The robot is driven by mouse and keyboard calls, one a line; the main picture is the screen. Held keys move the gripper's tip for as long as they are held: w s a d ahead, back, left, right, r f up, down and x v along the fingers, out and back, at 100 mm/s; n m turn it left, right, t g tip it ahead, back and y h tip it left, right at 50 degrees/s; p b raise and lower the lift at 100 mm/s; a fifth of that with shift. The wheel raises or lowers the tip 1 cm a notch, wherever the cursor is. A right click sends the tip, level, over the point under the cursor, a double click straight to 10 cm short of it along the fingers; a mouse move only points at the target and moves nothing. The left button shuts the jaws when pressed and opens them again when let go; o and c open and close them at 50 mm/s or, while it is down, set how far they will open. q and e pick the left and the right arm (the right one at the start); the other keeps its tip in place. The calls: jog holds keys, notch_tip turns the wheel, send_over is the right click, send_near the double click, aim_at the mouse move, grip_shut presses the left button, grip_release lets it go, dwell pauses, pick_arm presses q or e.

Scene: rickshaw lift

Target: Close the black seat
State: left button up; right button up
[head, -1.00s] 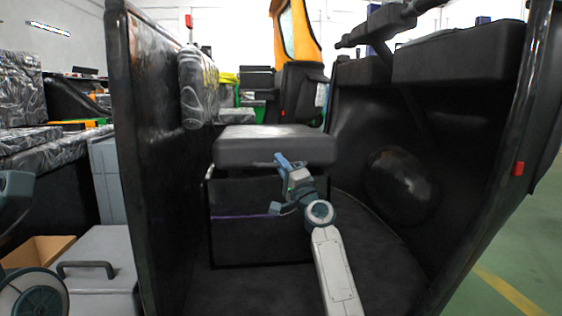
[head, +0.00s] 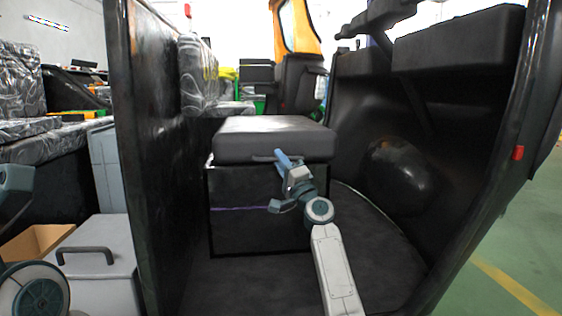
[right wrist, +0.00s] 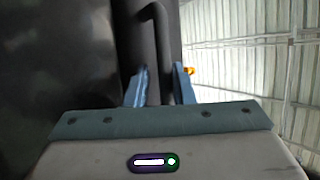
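The black seat (head: 275,139) is a thick cushion that lies level on the black box (head: 260,215) inside the rickshaw cabin. I see no clear gap between them. A thin dark handle (head: 262,158) runs along the seat's front edge. My right gripper (head: 282,159) is at this front edge, by the handle. In the right wrist view its two blue fingers (right wrist: 160,85) stand apart, on either side of the dark curved handle (right wrist: 157,45). I see no firm grip on it. My left gripper is out of view; only parts of my left arm show at the left edge.
A black side panel (head: 160,170) rises left of the seat, and a curved black wall with a rounded bulge (head: 400,175) stands to the right. The cabin floor (head: 375,245) is clear. A grey lidded case (head: 100,265) stands outside at the lower left.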

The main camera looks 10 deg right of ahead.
jog(key=shift+f, duration=0.3)
jog(key=p+v, duration=0.4)
jog(key=v, duration=0.6)
jog(key=shift+s, duration=0.35)
jog(key=shift+d, duration=0.2)
